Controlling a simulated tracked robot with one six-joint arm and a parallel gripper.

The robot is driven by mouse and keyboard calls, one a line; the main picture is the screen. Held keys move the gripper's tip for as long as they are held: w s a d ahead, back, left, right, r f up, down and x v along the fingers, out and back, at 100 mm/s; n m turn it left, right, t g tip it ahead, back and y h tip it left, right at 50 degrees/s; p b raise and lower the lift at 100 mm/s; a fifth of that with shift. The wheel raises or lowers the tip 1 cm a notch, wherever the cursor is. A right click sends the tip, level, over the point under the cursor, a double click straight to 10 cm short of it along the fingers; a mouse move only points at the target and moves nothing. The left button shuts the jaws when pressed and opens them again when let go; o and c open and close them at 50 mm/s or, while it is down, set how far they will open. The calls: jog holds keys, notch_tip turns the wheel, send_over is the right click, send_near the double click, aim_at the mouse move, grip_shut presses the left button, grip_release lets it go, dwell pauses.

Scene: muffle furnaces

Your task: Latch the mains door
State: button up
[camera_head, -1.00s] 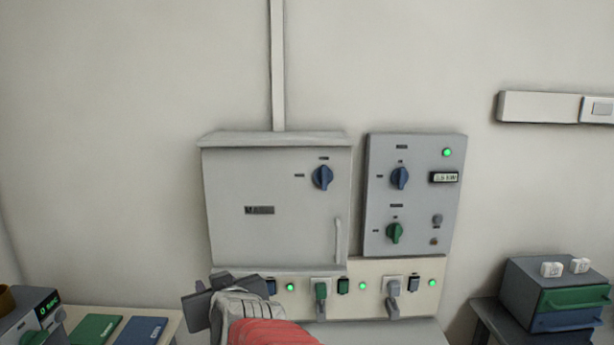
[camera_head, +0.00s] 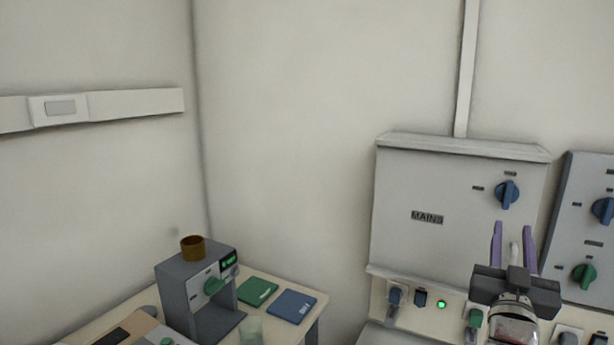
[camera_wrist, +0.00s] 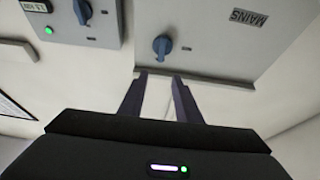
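The mains door (camera_head: 430,185) is a grey panel with a MAINS label, at the right of the head view, and it looks shut against its cabinet. It shows upside down in the wrist view (camera_wrist: 215,50). A blue rotary knob (camera_head: 507,194) sits on its upper right, pointing roughly up; the wrist view shows it too (camera_wrist: 162,46). Contact cannot be told.
A second panel (camera_head: 572,230) with knobs is right of the door. Sockets with plugs and a green light (camera_head: 441,304) line the strip below. At lower left, a table holds a grey device (camera_head: 188,300) and green and blue pads (camera_head: 292,306). The wall between is bare.

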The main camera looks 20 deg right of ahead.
aim_at(510, 186)
dwell(0.3)
jog(key=x, duration=1.3)
jog(key=shift+w+d+r, duration=0.2)
jog(key=shift+w+d, duration=0.05)
